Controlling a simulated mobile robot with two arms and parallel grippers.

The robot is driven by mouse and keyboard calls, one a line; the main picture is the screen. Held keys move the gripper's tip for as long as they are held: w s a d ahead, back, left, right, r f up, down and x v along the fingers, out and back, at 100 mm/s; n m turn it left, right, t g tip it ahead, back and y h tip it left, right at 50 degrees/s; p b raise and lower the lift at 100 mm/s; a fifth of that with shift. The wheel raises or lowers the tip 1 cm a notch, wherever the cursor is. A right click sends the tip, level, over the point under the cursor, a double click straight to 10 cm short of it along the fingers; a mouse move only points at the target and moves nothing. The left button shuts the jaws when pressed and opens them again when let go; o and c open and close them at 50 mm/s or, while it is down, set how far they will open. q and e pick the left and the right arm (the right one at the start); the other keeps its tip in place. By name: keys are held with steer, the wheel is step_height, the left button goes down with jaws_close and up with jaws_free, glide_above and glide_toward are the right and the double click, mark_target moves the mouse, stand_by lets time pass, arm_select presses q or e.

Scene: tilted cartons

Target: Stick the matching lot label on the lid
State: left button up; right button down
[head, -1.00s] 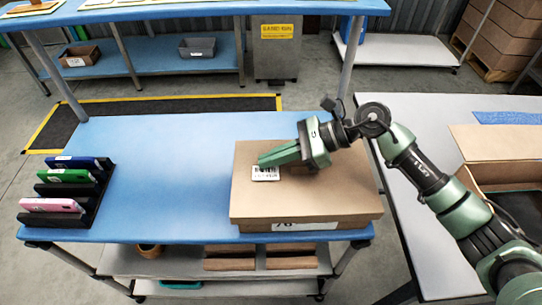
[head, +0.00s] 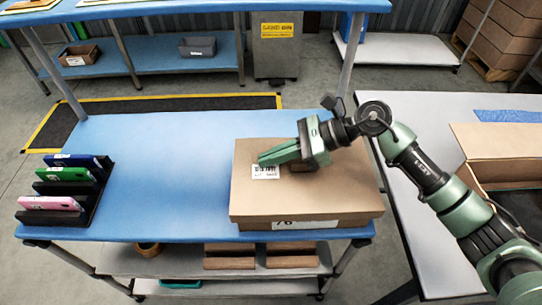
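A closed brown carton (head: 335,190) sits at the right end of the blue table. A white label with a dark printed code (head: 265,173) shows at the left part of its lid and looks flat. Another white label (head: 305,223) on the carton's front side bears large dark characters, only partly readable. My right gripper (head: 262,158) is over the lid, fingertips pointing left, just above the coded label in the picture. Its green fingers look together, with no gap or held thing visible. Whether they touch the lid is unclear. My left gripper is out of view.
A black rack (head: 97,208) at the table's left end holds a blue (head: 75,161), a green (head: 65,174) and a pink item (head: 50,203). The blue table (head: 170,180) is clear between rack and carton. A grey table with an open carton (head: 500,140) stands right.

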steer(key=shift+f, duration=0.15)
steer(key=c, duration=1.6)
jaws_free()
steer(key=b+v, duration=0.2)
steer(key=v, duration=0.4)
steer(key=shift+d, duration=0.35)
steer(key=shift+d+r, duration=0.4)
steer(key=shift+r, duration=0.2)
steer(key=shift+r+p, duration=1)
steer(key=shift+r, duration=1.95)
